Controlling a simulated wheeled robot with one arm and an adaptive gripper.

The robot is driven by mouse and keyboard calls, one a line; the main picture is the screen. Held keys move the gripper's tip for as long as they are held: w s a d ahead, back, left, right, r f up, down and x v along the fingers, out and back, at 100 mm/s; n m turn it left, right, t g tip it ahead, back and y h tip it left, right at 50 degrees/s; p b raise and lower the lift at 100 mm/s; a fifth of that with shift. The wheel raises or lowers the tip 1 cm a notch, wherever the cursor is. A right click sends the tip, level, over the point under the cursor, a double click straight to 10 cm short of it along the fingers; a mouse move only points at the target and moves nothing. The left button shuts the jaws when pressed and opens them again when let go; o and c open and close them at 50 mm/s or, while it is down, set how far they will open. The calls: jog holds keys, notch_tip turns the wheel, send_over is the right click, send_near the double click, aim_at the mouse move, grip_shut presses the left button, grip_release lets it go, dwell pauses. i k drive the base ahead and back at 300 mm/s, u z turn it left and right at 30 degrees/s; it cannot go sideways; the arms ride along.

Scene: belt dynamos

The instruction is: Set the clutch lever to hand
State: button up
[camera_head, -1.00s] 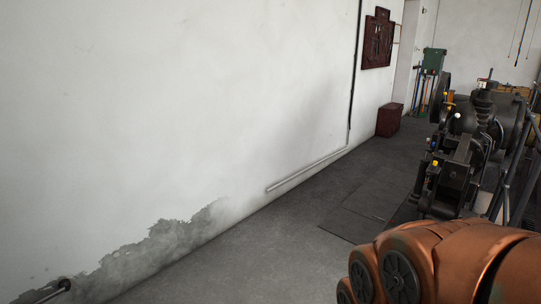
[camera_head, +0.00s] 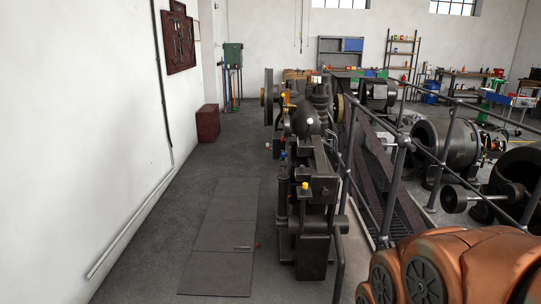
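I cannot tell which part is the clutch lever. The dark machine (camera_head: 318,185) in the middle has several small coloured knobs. Any hand marking is too small to read. My gripper is not in view. Only the copper-coloured links of my arm show at the lower right.
A railing (camera_head: 388,200) runs along the machine's right, with large dynamos (camera_head: 445,145) beyond. A red box (camera_head: 208,122) stands by the left wall. The left aisle is clear.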

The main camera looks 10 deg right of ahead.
aim_at(310, 121)
jog(key=z, duration=0.1)
jog(key=i, duration=0.25)
jog(key=u, duration=0.45)
jog(key=k, duration=1.3)
jog(key=z, duration=0.1)
jog(key=i, duration=0.75)
jog(key=z, duration=0.55)
jog(key=i, duration=0.75)
jog(key=u, duration=0.9)
jog(key=i, duration=0.5)
jog(key=u, duration=0.4)
